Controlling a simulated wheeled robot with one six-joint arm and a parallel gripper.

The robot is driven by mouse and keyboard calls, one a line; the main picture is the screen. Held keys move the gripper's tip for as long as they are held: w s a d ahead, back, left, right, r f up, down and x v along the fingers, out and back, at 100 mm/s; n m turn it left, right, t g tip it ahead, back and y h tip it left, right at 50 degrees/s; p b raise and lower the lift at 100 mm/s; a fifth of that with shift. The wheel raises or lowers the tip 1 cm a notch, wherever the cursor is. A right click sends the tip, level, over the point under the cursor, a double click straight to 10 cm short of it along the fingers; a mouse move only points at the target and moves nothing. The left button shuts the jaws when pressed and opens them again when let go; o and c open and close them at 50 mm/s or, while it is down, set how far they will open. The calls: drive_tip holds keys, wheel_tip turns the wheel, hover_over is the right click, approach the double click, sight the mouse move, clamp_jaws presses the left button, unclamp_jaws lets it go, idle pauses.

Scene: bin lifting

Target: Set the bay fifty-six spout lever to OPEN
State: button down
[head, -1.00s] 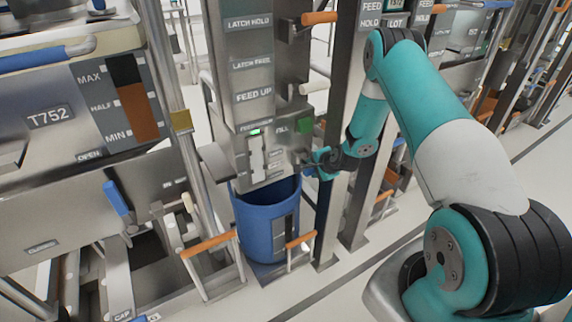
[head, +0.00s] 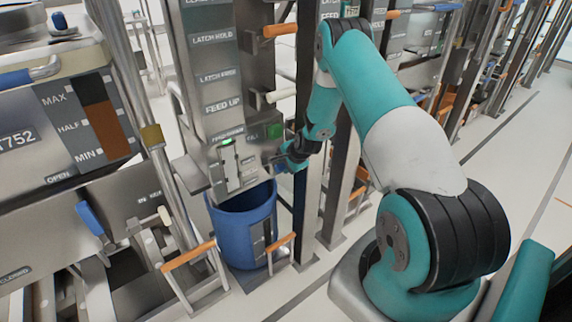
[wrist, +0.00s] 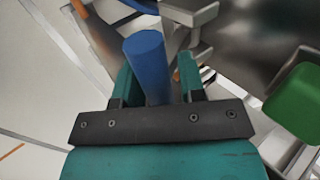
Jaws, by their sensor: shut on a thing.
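My gripper (wrist: 160,85) is shut on a blue cylindrical handle (wrist: 146,56), which stands between its two teal fingers in the wrist view. In the head view my gripper (head: 286,161) is at the right side of the grey control column (head: 213,60), below a green block (head: 275,131). The handle is mostly hidden by my gripper there. I cannot read a bay number or the handle's OPEN mark. Another blue lever (head: 88,218) is on the left machine, between plates marked OPEN and CLOSED.
A blue bin (head: 236,235) stands on the floor under the column. Orange-handled bars (head: 188,254) flank it. Steel posts (head: 337,190) stand close behind my arm. The left machine (head: 30,130) is marked 752. Clear floor (head: 530,150) lies to the right.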

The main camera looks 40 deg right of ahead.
drive_tip(key=shift+w+d+r, duration=0.1)
drive_tip(key=shift+w+r, duration=0.25)
drive_tip(key=c, duration=1)
unclamp_jaws()
drive_tip(key=o, duration=0.4)
drive_tip(key=shift+o, duration=0.2)
drive_tip(key=shift+s+f, duration=0.1)
drive_tip(key=shift+s, duration=0.1)
drive_tip(key=v, duration=1.7)
